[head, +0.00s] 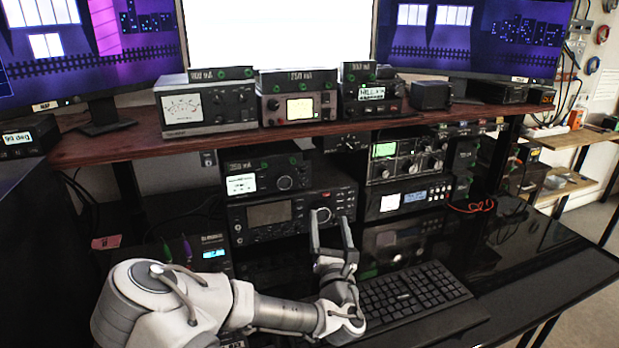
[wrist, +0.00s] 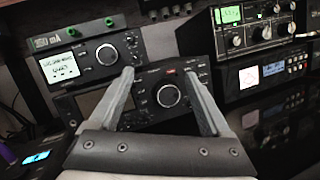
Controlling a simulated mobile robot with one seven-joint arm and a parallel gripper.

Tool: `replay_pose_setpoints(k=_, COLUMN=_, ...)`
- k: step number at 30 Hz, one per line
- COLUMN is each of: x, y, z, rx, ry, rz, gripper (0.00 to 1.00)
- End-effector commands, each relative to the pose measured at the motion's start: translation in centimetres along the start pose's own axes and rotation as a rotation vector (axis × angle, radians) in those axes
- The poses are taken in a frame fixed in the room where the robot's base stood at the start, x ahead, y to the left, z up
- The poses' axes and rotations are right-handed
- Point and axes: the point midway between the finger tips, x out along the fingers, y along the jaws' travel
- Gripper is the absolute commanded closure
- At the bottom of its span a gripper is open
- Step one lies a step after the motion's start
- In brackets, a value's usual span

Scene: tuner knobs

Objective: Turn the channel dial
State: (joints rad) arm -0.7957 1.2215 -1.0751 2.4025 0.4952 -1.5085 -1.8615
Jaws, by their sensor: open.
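A black radio (head: 268,217) stands on the desk under the wooden shelf, with a large round dial (head: 323,214) on the right part of its face. I take this as the channel dial; its label cannot be read. In the wrist view the dial (wrist: 168,95) shows between my two fingers. My gripper (head: 329,217) is open and empty, its fingers pointing at the radio face. The wrist view shows the gripper (wrist: 160,88) with fingers spread wide either side of the dial. I cannot tell whether the fingertips touch the face.
A smaller unit with a lit screen and knob (wrist: 107,54) sits on top of the radio. To the right are a green-screen unit (head: 403,156) and a blue-display unit (head: 408,198). A keyboard (head: 415,298) lies in front. The wooden shelf (head: 300,133) runs above.

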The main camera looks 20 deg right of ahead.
Motion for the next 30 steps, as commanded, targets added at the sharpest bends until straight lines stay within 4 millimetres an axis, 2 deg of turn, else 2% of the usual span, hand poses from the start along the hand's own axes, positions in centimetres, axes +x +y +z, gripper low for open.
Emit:
replay_pose_setpoints(k=1, x=0.2, y=-0.7, z=0.5, rx=0.052, ry=0.006, rz=-0.042, gripper=0.18)
replay_pose_setpoints(k=6, x=0.2, y=-2.8, z=0.7, rx=0.216, ry=0.035, rz=-0.172, gripper=0.18)
replay_pose_setpoints(k=15, x=-0.3, y=-5.3, z=0.6, rx=0.506, ry=0.074, rz=-0.385, gripper=0.18)
replay_pose_setpoints(k=22, x=-1.1, y=-6.1, z=0.4, rx=0.724, ry=0.099, rz=-0.536, gripper=0.18)
replay_pose_setpoints(k=30, x=-2.0, y=-5.9, z=0.4, rx=0.97, ry=0.126, rz=-0.698, gripper=0.18)
